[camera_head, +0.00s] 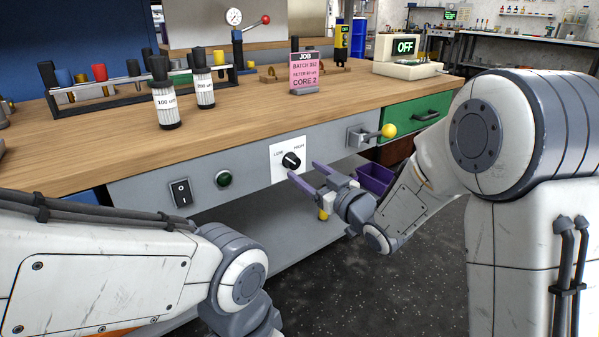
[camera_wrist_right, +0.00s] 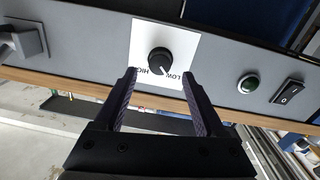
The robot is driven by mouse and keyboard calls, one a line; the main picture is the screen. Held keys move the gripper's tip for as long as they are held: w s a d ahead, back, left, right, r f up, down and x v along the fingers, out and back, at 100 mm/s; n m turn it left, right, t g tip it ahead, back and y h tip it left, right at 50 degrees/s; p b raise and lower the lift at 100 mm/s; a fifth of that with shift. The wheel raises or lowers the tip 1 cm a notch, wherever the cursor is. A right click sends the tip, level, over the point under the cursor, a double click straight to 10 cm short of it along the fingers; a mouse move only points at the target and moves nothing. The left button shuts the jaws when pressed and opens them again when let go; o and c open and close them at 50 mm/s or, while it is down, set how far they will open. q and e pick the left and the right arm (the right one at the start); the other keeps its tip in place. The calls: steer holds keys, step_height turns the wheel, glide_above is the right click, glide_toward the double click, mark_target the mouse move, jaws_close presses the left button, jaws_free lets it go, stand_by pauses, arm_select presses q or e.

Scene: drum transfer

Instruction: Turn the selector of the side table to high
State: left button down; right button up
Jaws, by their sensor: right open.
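The selector is a black knob (camera_head: 291,160) on a white plate marked LOW on the left and HIGH on the right, on the side table's grey front panel. It also shows upside down in the right wrist view (camera_wrist_right: 159,59), where its white mark seems to point toward LOW. My right gripper (camera_head: 303,169) has purple fingers, open and empty, just in front of the plate. In the right wrist view the fingertips (camera_wrist_right: 160,74) are spread either side of the knob's line, apart from it. My left arm shows at the lower left, its gripper out of view.
Left of the plate are a green button (camera_head: 223,179) and a black rocker switch (camera_head: 181,193). To the right, a lever with a yellow ball (camera_head: 389,131) sticks out, with a purple bin (camera_head: 375,178) below. Labelled bottles (camera_head: 163,95) and a pink job card (camera_head: 304,72) stand on the tabletop.

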mark_target(295, 164)
steer(key=shift+b+x, duration=0.3)
steer(key=shift+x, duration=1.55)
jaws_close()
